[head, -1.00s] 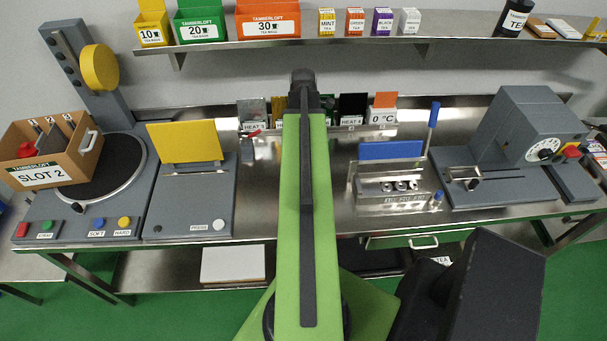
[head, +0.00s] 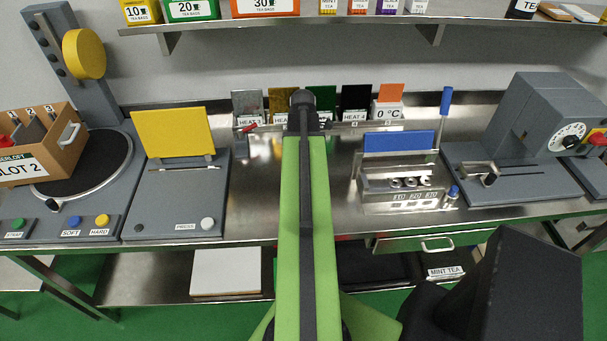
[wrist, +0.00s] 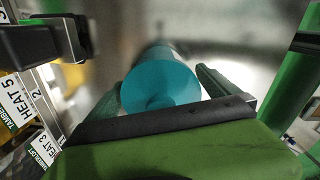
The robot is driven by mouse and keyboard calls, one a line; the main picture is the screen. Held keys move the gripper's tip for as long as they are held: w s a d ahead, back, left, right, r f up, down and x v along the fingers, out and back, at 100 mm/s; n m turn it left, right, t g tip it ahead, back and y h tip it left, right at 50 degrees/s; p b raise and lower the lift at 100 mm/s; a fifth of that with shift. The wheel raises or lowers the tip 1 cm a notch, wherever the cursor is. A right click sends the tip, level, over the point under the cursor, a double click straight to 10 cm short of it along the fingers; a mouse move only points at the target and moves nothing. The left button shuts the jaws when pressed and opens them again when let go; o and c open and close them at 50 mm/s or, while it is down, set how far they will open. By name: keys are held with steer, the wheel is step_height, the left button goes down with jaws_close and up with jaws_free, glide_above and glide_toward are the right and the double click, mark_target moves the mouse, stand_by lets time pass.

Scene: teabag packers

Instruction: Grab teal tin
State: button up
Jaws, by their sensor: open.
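The teal tin (wrist: 160,82) shows in the wrist view as a round teal end. It lies between the two fingers of my gripper (wrist: 163,92), which is open. Gaps show on both sides of the tin, though whether a finger touches it is hard to tell. In the head view the tin and my gripper's fingers are hidden behind my green arm.
HEAT cards stand in a rack (head: 357,126) at the bench back. A yellow-lidded press (head: 180,135) is left, a blue-handled device (head: 400,185) right of my arm, a grey dial machine (head: 535,120) far right. A shelf (head: 450,24) runs above.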

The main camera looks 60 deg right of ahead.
steer(key=shift+f, duration=0.8)
steer(key=shift+r, duration=0.2)
steer(key=c, duration=1.4)
